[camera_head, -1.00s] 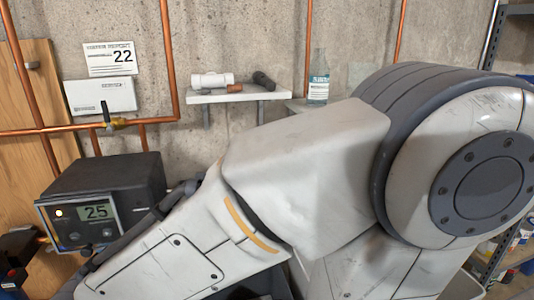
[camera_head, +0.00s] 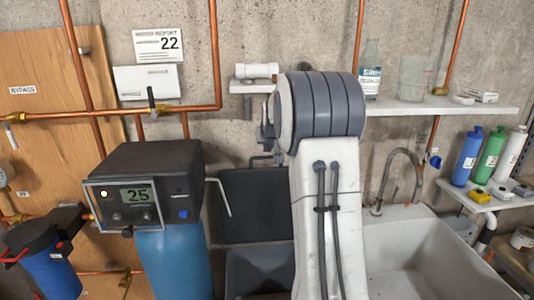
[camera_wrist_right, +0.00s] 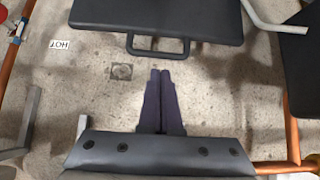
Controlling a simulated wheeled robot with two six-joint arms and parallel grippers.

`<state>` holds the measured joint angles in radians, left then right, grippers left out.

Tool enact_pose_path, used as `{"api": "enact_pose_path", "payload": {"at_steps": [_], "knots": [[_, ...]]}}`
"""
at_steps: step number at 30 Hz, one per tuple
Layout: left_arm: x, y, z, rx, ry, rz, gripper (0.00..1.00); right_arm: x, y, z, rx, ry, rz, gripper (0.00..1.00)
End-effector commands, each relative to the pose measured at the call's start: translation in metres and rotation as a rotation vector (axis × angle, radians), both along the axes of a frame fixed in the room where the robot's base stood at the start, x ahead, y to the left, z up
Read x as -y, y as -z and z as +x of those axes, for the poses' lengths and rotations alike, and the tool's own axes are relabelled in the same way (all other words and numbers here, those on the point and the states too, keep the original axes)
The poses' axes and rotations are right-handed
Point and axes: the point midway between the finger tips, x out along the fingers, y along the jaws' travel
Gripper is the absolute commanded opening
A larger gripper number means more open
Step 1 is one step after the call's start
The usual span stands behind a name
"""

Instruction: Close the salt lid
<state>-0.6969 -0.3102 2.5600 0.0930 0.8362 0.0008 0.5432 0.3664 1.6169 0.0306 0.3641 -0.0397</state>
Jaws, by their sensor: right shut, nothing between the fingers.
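The dark salt lid (camera_head: 240,205) stands raised against the wall behind an open dark bin (camera_head: 262,268). A bar handle runs along the lid's top edge. The lid (camera_wrist_right: 155,18) and its handle (camera_wrist_right: 158,50) also show in the right wrist view. My right gripper (camera_wrist_right: 160,72) is shut and empty, its fingertips close to the handle, with a small gap in the picture. In the head view the right gripper (camera_head: 266,128) is small and partly hidden behind my own arm, which also covers the right part of the lid and bin. My left gripper is not in view.
A black control box (camera_head: 145,178) on a blue tank (camera_head: 172,262) stands left of the bin, with a bent grey rod (camera_head: 220,192) between. A white sink (camera_head: 410,250) and faucet (camera_head: 400,175) are on the right. A shelf (camera_head: 440,103) and copper pipes (camera_head: 215,60) line the wall.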

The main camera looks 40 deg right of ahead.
Motion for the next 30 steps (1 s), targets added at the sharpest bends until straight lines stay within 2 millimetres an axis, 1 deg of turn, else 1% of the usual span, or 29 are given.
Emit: {"api": "enact_pose_path", "payload": {"at_steps": [1, 3, 5, 8, 15, 22, 30], "knots": [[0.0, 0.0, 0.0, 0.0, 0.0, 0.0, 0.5, 0.012, -0.005, 0.002, 0.012, 0.016, -0.007, 0.0], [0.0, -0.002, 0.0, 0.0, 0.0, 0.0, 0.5, 0.02, -0.007, 0.004, 0.021, 0.025, -0.013, 0.0], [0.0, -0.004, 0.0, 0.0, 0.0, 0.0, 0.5, 0.023, -0.005, 0.007, 0.023, 0.027, -0.013, 0.0], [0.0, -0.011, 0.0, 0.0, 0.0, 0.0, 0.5, 0.028, 0.003, 0.016, 0.021, 0.025, -0.012, 0.0], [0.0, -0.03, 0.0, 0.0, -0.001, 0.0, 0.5, 0.044, 0.033, 0.044, 0.02, 0.025, -0.011, 0.0], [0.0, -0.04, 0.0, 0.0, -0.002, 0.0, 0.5, 0.054, 0.053, 0.061, 0.022, 0.025, -0.012, 0.0], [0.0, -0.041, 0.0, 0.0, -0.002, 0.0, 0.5, 0.057, 0.058, 0.065, 0.025, 0.025, -0.013, 0.0]]}}
